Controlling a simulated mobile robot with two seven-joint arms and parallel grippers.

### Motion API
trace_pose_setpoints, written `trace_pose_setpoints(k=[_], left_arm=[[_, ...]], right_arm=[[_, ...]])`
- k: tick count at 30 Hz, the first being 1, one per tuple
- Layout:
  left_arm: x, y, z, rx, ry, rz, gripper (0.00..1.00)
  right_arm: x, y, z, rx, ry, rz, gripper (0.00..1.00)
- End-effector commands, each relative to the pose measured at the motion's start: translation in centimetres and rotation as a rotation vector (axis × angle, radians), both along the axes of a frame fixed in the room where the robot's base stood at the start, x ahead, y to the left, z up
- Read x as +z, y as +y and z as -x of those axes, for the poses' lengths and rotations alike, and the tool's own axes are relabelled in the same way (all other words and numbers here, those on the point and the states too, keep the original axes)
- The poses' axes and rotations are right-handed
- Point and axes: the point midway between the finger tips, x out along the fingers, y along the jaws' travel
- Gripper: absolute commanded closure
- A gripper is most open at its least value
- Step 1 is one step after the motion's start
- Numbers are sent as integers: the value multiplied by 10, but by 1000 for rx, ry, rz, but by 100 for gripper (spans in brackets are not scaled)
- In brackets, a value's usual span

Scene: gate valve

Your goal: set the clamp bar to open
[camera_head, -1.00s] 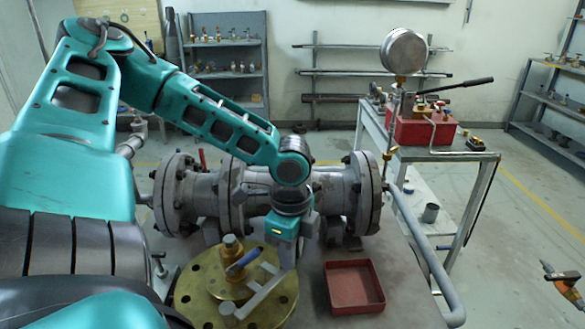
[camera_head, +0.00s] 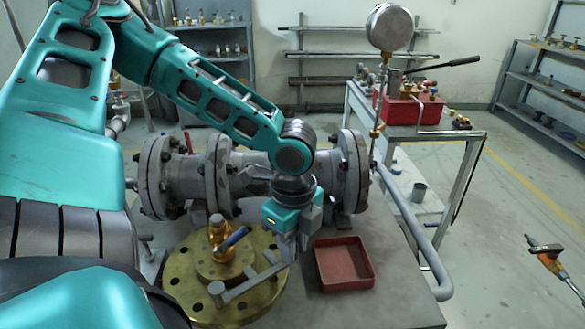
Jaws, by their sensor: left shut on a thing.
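The clamp bar (camera_head: 248,284) is a grey bar lying across the brass flange (camera_head: 187,297). Its near end has a round knob at the lower left, and it runs up and right to the flange's right edge. My left gripper (camera_head: 296,244) reaches down from above at the bar's far right end and is shut on it; its fingertips are partly hidden. A brass valve fitting (camera_head: 219,233) with a blue lever (camera_head: 233,238) stands upright on the flange, left of the gripper. My right gripper is out of view.
A red tray (camera_head: 345,284), empty, lies right of the gripper. Grey flanged pipework (camera_head: 347,185) runs behind it. A cart with a red box (camera_head: 410,109) and a round gauge (camera_head: 389,27) stand at the right. A bent grey pipe (camera_head: 412,222) slopes beside the table.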

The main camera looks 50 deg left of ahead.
Motion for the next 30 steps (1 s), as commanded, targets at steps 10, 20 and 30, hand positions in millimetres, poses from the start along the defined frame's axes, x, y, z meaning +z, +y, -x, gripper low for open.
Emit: trace_pose_setpoints(k=[10,20,30], left_arm=[[0,0,0,1,0,0,56],[4,0,0,2,-2,1,53],[66,0,-1,2,-6,0,53]], right_arm=[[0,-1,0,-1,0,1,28],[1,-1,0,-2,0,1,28],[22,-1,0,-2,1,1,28]])
